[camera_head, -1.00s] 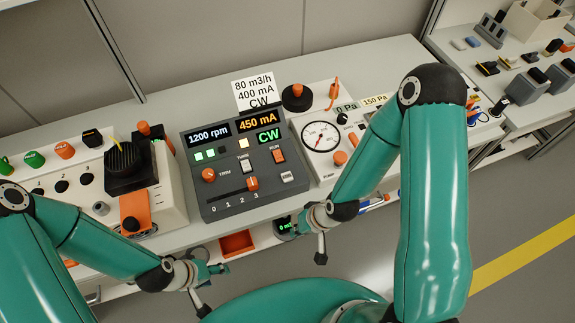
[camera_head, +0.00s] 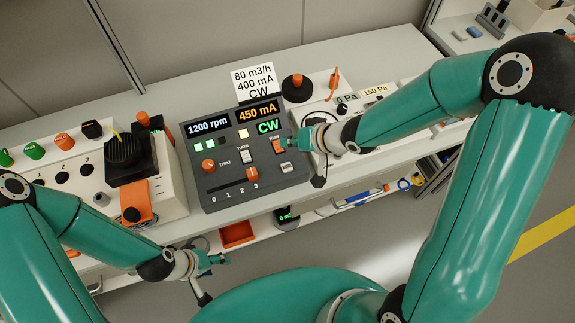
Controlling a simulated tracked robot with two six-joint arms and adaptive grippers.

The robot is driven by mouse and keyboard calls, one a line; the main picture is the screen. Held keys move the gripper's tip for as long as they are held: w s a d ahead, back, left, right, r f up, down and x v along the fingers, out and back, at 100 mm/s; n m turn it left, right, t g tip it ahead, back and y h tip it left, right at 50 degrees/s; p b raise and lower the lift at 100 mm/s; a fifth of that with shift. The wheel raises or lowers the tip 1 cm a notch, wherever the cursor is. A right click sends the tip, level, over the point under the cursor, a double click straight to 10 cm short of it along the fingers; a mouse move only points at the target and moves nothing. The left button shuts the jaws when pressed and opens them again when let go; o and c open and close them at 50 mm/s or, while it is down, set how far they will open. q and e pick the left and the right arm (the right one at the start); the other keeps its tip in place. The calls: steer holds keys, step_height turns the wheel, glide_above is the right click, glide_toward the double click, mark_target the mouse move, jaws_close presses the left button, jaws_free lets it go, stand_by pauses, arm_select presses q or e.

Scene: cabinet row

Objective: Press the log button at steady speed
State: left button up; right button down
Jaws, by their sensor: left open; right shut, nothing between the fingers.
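The dark grey control panel (camera_head: 220,178) stands on the bench with its displays lit: 1200 rpm, 450 mA and CW. A small pale button (camera_head: 286,168) sits at its lower right, below the orange RUN rocker (camera_head: 278,147); its print is too small to read surely, but it appears to be the log button. My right gripper (camera_head: 290,143) is shut and empty, over the panel's right edge beside the RUN rocker and above the pale button. I cannot tell whether it touches anything. My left gripper (camera_head: 222,259) is open and empty, low in front of the bench.
An orange slider (camera_head: 252,174) and an orange trim knob (camera_head: 208,166) are on the panel. A white card (camera_head: 254,79) reads 80 m3/h, 400 mA, CW. A joystick unit (camera_head: 128,160) stands left. The gauge unit at right is partly covered by my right arm.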

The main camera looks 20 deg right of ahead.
mark_target(289, 168)
step_height(289, 168, down, 8)
steer(key=b, duration=0.8)
steer(key=shift+f, duration=0.4)
steer(key=shift+f+b, duration=0.15)
steer(key=shift+b, duration=0.2)
stand_by(0.5)
steer(key=shift+f, duration=0.25)
steer(key=shift+f+b, duration=0.45)
stand_by(0.6)
stand_by(0.4)
steer(key=shift+r+p, duration=0.9)
steer(key=shift+p, duration=0.1)
